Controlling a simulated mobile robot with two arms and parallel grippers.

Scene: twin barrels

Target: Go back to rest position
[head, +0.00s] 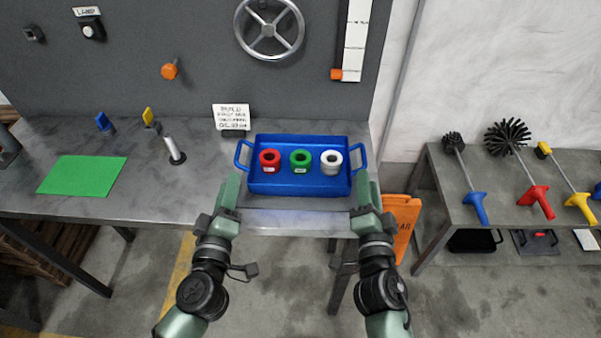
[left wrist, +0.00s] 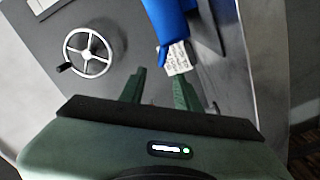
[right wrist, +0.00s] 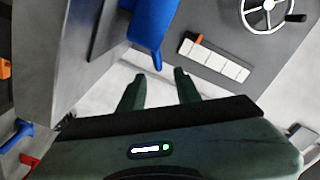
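A blue tray (head: 300,190) with a loop handle at each end rests on the grey workbench near its front edge. The handle tips show beyond the fingers in both wrist views.
A green mat (head: 82,176), a metal post (head: 174,151) and a small sign (head: 231,117) are on the workbench left of the tray. A handwheel (head: 269,28) is on the back panel. A side table (head: 446,198) with brushes stands at right, an orange sign (head: 403,225) beside it.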

